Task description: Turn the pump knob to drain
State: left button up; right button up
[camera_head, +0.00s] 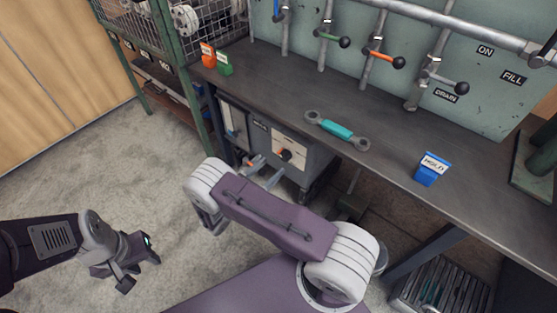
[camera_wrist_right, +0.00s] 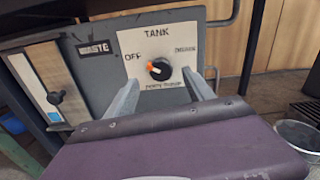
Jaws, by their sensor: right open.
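The pump knob (camera_wrist_right: 159,69) is a round black knob with an orange pointer on a pale panel marked TANK (camera_wrist_right: 190,42). The pointer aims up and left, toward the OFF label. A smaller label on the panel's right is too blurred to read surely. In the head view the knob (camera_head: 286,155) is on the grey cabinet under the bench. My right gripper (camera_wrist_right: 160,80) is open and empty, its two fingers on either side of the knob in the wrist view; contact cannot be told. My left gripper (camera_head: 130,265) hangs low over the carpet, away from the cabinet.
A WASTE panel with a slider (camera_wrist_right: 55,97) is left of the knob. A bench (camera_head: 270,80) overhangs the cabinet and holds a teal-handled tool (camera_head: 337,130) and a blue HOLD block (camera_head: 432,169). A green-framed cage (camera_head: 180,60) stands left. Carpet (camera_head: 140,180) is free.

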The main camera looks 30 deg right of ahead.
aim_at(283, 157)
jog(key=x, duration=0.1)
jog(key=b+x, duration=0.1)
jog(key=x, duration=0.1)
jog(key=b+x, duration=0.1)
jog(key=x, duration=0.1)
jog(key=shift+d+f, duration=0.15)
jog(key=shift+f, duration=0.1)
jog(key=shift+w+d+r, duration=0.15)
jog(key=shift+w+d, duration=0.1)
jog(key=shift+d, duration=0.3)
grip_shut()
